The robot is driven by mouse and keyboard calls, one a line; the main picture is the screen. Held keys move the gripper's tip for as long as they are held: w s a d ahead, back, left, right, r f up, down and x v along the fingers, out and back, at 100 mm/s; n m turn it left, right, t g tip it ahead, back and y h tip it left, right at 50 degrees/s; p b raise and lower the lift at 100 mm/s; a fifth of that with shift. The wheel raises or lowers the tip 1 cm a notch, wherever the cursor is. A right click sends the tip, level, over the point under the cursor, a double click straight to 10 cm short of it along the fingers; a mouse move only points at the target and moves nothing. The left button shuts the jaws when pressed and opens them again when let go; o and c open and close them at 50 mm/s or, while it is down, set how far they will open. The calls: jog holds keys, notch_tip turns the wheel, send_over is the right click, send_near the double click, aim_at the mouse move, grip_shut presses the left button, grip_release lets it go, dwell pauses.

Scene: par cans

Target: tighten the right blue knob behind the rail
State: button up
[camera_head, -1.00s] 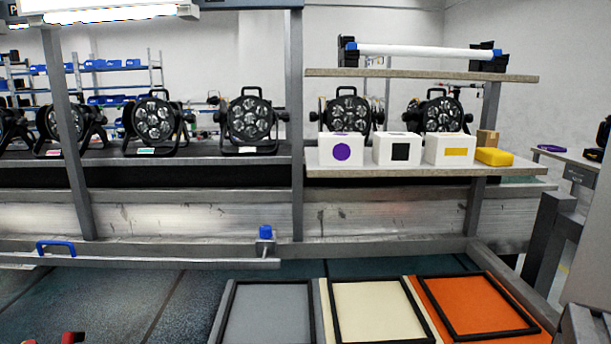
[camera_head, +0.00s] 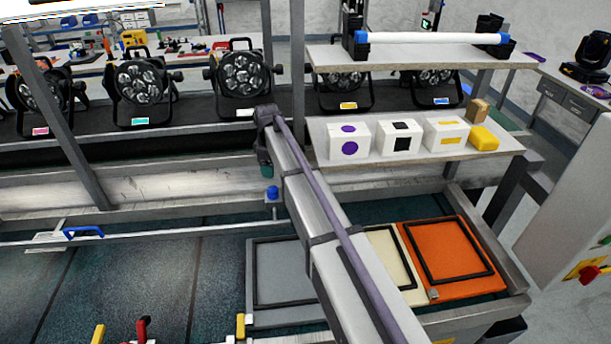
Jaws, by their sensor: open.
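A blue knob (camera_head: 272,193) stands upright on a small grey block at the right end of a long thin metal rail (camera_head: 170,233). A blue handle (camera_head: 84,232) is at the left part of the same rail. My arm reaches up from the lower right, and its far end is just above and behind the knob. A dark greenish part hangs down there, apart from the knob in the picture. I cannot make out gripper fingers; they are hidden or out of view. Nothing visibly touches the knob.
Black par cans (camera_head: 240,82) stand in a row on the back shelf. White boxes (camera_head: 349,143) and a yellow block (camera_head: 484,138) sit on the right shelf. Orange (camera_head: 478,283), cream and grey trays lie at lower right, partly behind my arm. Coloured levers (camera_head: 142,329) stand at the bottom edge.

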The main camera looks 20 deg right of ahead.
aim_at(272, 189)
jog(key=f+b, duration=1.1)
jog(key=shift+a+f, duration=0.1)
jog(key=shift+a, duration=0.1)
jog(key=shift+c, duration=0.5)
jog(key=c, duration=0.8)
jog(key=shift+c, duration=0.2)
